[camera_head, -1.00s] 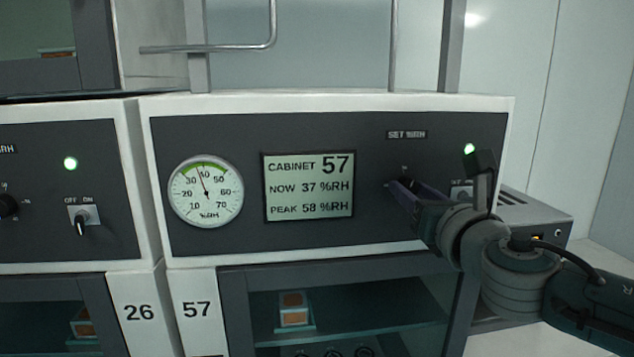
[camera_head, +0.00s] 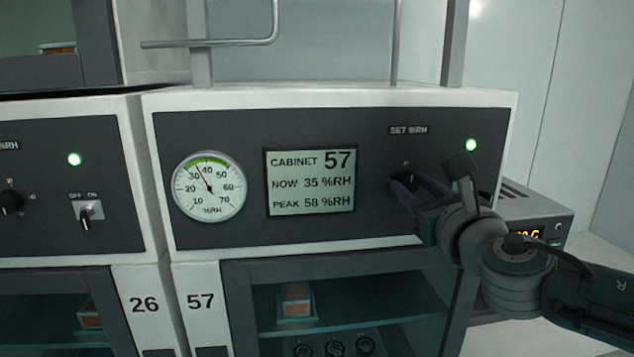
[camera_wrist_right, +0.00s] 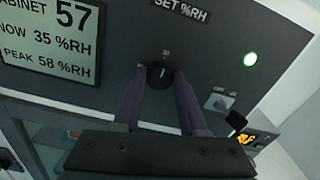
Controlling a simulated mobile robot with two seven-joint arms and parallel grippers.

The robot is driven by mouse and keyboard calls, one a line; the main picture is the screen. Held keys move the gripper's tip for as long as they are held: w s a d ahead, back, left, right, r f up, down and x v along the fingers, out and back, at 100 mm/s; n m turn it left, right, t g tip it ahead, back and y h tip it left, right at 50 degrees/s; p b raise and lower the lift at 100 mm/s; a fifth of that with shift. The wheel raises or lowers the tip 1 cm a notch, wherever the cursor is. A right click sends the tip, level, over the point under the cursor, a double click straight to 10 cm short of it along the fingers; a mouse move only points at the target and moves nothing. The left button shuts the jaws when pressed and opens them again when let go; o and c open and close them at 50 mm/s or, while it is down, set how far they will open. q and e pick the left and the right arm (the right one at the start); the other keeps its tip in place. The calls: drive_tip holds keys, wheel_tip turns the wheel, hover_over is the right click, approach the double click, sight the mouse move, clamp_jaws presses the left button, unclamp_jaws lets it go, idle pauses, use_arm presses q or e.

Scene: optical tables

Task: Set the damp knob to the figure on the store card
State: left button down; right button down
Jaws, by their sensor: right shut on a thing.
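The damp knob (camera_wrist_right: 160,74) is a small black dial below the SET %RH label (camera_head: 408,130) on cabinet 57's dark panel (camera_head: 250,130). My right gripper (camera_wrist_right: 158,88) is shut on it, one purple finger on each side; in the head view the gripper (camera_head: 398,186) hides most of the knob. The screen (camera_head: 311,181) reads CABINET 57, NOW 35 %RH, PEAK 58 %RH. The round gauge (camera_head: 208,187) has its needle near 35, by the green band. I see no store card in these views. My left gripper is out of view.
An OFF/ON switch (camera_wrist_right: 219,101) and a green lamp (camera_head: 471,145) are right of the knob. A grey box with amber digits (camera_head: 526,235) stands beyond my wrist. Cabinet 26 (camera_head: 143,304) adjoins on the left, with its own knob (camera_head: 10,201) and switch (camera_head: 88,212).

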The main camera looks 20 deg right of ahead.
drive_tip(key=shift+c, duration=2.2)
unclamp_jaws()
drive_tip(key=shift+s, duration=0.15)
drive_tip(key=shift+s+a, duration=0.1)
drive_tip(key=shift+s, duration=0.25)
drive_tip(key=v, duration=0.9)
